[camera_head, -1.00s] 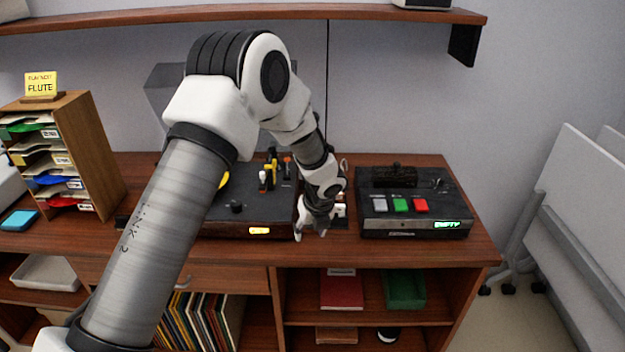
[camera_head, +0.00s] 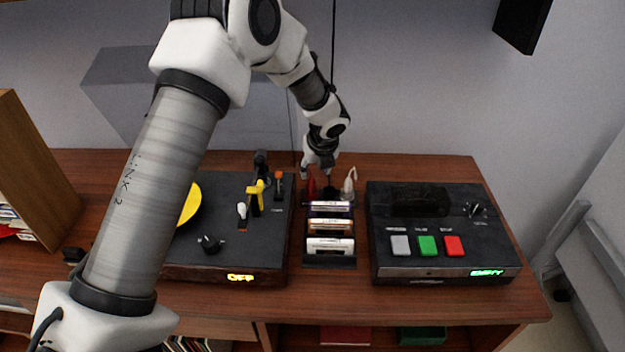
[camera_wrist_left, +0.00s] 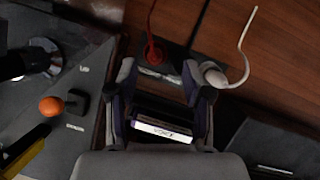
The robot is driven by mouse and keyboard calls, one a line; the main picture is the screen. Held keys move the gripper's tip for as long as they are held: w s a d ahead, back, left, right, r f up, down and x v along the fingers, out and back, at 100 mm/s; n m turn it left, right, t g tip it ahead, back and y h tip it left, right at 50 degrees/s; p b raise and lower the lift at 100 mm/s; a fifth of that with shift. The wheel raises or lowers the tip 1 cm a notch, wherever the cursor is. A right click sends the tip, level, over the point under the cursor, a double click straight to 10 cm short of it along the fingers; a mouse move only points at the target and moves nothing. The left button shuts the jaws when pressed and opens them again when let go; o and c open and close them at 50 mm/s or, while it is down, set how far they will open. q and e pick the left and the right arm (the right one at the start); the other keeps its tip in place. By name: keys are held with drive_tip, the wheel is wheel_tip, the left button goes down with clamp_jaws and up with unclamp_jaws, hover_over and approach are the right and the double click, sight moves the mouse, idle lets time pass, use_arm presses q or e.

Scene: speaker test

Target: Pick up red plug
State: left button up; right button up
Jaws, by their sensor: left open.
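The red plug (camera_head: 311,186) stands at the back of the strip between the two devices, partly under my gripper in the head view. In the left wrist view the red plug (camera_wrist_left: 153,53), with its red cable, shows just beyond the gap between my fingers. My left gripper (camera_head: 320,174) is open and points down over the plugs. In the wrist view its fingers (camera_wrist_left: 160,82) are apart with nothing held. A white plug (camera_head: 349,184) stands to the right, near the right finger. A dark plug between them is hard to make out. My right gripper is not in view.
Several cassettes (camera_head: 330,226) sit in a rack in front of the plugs. A turntable (camera_head: 225,250) with a yellow record and a yellow-handled lever is at left. A tape deck (camera_head: 440,245) with grey, green and red buttons is at right. The wall is close behind.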

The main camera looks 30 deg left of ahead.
sight(312, 179)
use_arm(q)
drive_tip(key=shift+s+f, duration=0.25)
drive_tip(key=shift+f, duration=0.1)
drive_tip(key=x, duration=0.5)
drive_tip(key=shift+w+a+f, duration=0.15)
drive_tip(key=shift+a+f, duration=0.1)
drive_tip(key=shift+a, duration=0.1)
drive_tip(key=shift+d+r, duration=0.2)
drive_tip(key=shift+r, duration=0.1)
drive_tip(key=shift+c, duration=0.4)
drive_tip(key=shift+s, duration=0.25)
drive_tip(key=c, duration=0.5)
clamp_jaws()
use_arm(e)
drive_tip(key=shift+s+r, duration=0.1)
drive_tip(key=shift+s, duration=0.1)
